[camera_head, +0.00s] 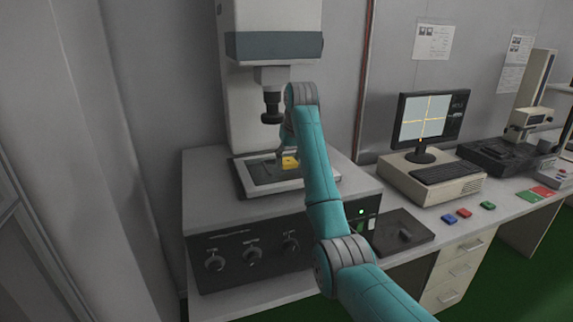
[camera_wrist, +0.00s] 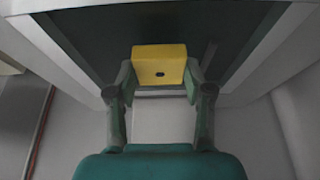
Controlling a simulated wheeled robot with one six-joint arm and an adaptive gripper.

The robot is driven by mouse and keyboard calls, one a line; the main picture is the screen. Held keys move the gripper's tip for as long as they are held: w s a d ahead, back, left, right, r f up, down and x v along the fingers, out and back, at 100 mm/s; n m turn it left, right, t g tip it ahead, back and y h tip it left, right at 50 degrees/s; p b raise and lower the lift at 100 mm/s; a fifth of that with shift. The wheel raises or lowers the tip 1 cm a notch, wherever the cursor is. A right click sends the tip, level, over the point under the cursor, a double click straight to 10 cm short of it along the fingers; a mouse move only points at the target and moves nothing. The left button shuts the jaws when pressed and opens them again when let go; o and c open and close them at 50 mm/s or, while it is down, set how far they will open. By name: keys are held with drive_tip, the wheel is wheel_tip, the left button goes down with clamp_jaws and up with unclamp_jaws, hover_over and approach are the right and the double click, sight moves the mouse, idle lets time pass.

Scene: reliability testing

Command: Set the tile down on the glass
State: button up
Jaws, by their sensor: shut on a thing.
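A yellow tile (camera_head: 290,162) is at the stage of the measuring machine, under its dark lens. In the wrist view the yellow tile (camera_wrist: 158,66) sits between the two fingers of my gripper (camera_wrist: 160,84), which is shut on it. The dark glass (camera_head: 262,170) lies in a light frame on the machine's stage; it also shows in the wrist view (camera_wrist: 95,38) behind the tile. The tile is over the glass; I cannot tell whether it touches. My gripper (camera_head: 284,158) is partly hidden by my arm in the head view.
The machine's lens (camera_head: 271,108) hangs just above the stage, close to my arm. To the right, a dark tray (camera_head: 402,236) and red, blue and green pieces (camera_head: 464,212) lie on the bench by a monitor (camera_head: 425,120) and keyboard (camera_head: 447,172).

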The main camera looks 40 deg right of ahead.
drive_tip(key=shift+f, duration=1)
drive_tip(key=shift+f, duration=0.15)
drive_tip(key=o, duration=1.1)
drive_tip(key=shift+o, duration=0.2)
